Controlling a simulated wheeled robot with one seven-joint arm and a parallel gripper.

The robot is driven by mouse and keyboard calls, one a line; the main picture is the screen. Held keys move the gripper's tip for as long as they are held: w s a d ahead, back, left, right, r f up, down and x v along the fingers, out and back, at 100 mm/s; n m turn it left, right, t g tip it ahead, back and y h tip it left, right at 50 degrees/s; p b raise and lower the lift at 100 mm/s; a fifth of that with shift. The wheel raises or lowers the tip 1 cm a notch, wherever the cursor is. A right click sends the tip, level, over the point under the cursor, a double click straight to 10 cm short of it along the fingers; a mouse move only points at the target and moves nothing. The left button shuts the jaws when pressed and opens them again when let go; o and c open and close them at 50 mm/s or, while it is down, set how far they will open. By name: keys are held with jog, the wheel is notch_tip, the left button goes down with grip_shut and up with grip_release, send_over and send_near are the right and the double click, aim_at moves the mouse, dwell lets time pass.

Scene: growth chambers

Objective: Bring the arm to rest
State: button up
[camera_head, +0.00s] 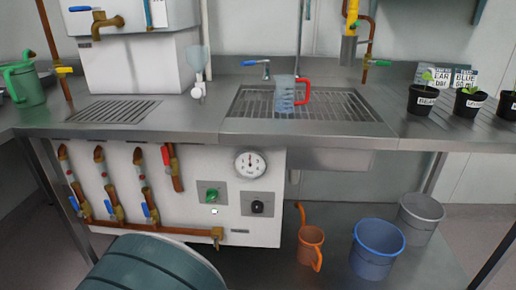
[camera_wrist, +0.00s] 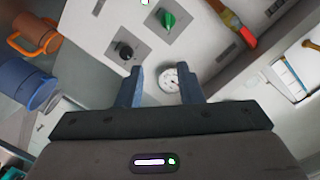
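My gripper (camera_wrist: 163,88) shows in the wrist view with its two blue fingers apart and nothing between them. It faces a white panel with a round gauge (camera_wrist: 173,79), a green knob (camera_wrist: 168,20) and a black knob (camera_wrist: 125,52); the panel looks tilted in that view. No gripper fingers can be made out in the head view. A rounded dark teal shape (camera_head: 150,265) fills the lower left of the head view; I cannot tell for sure what it is.
A steel counter (camera_head: 330,140) carries a measuring jug (camera_head: 285,95) with a red handle on a grate, a green jug (camera_head: 24,85) and potted seedlings (camera_head: 422,98). Below stand an orange watering can (camera_head: 311,246), a blue bucket (camera_head: 374,255) and a grey bucket (camera_head: 419,218).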

jog(key=w+d+r+n+g+y+p, duration=0.2)
jog(key=d+r+g+p, duration=0.1)
jog(key=r+p, duration=0.4)
jog(key=w+d+r+n+g+y+p, duration=0.2)
jog(key=w+r+g+p, duration=0.15)
jog(key=r, duration=0.45)
jog(key=w+d+r+n+g+y+p, duration=0.1)
jog(key=w+d+r+g+p, duration=0.15)
jog(key=r+p, duration=0.45)
jog(key=s+d+r+n+g+h+p, duration=0.2)
jog(key=s+d+r+p, duration=0.4)
jog(key=d, duration=0.5)
jog(key=s+d+r+n+g+h+p, duration=0.1)
jog(key=s+d+r+n+g+p, duration=0.1)
jog(key=s+d+r+p, duration=0.4)
jog(key=s+d+r+g, duration=0.1)
jog(key=s+d+r, duration=0.1)
jog(key=d+r, duration=0.3)
jog(key=shift+s+d+r+n+h, duration=0.2)
jog(key=shift+s+d+n+h, duration=0.05)
jog(key=shift+d+n+h, duration=0.2)
